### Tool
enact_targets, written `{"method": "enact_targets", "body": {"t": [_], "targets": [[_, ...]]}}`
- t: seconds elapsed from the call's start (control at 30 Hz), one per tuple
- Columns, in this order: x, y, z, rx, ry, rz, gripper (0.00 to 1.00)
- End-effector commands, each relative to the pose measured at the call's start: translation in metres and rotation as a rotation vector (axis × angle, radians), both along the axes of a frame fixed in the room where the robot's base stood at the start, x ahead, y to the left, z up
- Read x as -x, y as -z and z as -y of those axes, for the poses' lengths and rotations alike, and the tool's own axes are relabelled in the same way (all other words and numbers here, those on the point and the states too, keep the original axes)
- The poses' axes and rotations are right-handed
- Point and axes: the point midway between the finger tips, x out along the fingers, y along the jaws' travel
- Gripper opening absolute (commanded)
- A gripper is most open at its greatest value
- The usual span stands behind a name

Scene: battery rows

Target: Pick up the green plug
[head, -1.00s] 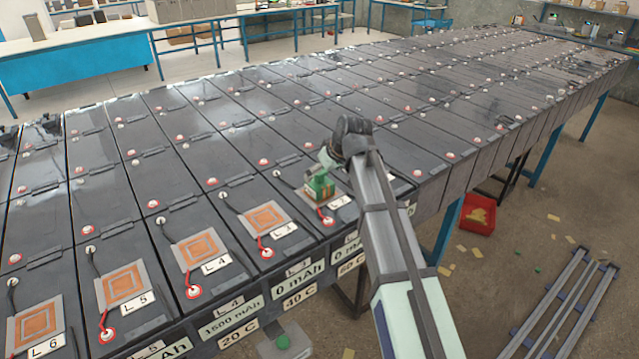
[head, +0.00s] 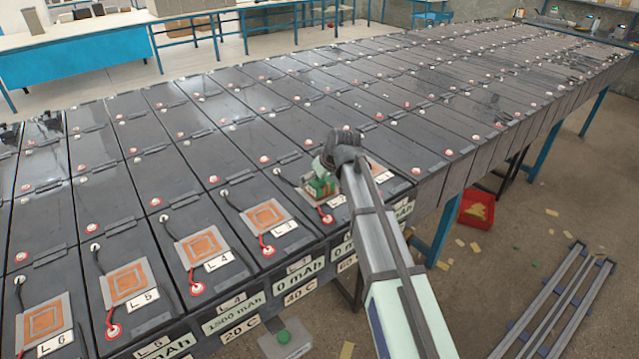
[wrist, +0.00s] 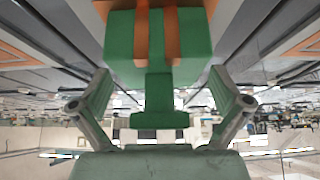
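The green plug (head: 321,187), a green block with orange bands, sits on the pad of a battery in the front row, beside the L 3 battery. In the wrist view the plug (wrist: 158,50) fills the top middle, with a narrower green stem and a flat end pointing toward my gripper. My gripper (wrist: 164,92) is open, with one finger on each side of the stem and a visible gap on both sides. In the head view my gripper (head: 330,163) is close beside and above the plug, and my arm hides part of that battery.
Rows of dark batteries (head: 235,150) with red and white terminals fill the long table. Copper-coloured pads and cables lie on the front row. A grey box with a green top (head: 284,338) is below the front edge. A red bin (head: 477,210) stands on the floor at right.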

Motion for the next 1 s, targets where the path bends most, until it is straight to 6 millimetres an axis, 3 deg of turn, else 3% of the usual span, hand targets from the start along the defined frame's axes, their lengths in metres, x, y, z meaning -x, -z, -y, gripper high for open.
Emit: {"method": "enact_targets", "body": {"t": [0.03,0.1,0.2,0.27,0.3,0.73,1.0], "targets": [[0.000,0.000,0.000,0.000,0.000,0.000,0.82],[0.000,0.000,0.000,0.000,0.000,0.000,0.57],[0.000,0.000,0.000,0.000,0.000,0.000,0.28],[0.000,0.000,0.000,0.000,0.000,0.000,0.28],[0.000,0.000,0.000,0.000,0.000,0.000,0.22],[-0.001,-0.008,0.000,-0.001,0.001,0.002,0.22],[-0.002,-0.044,0.000,0.000,0.000,0.004,0.22]]}}
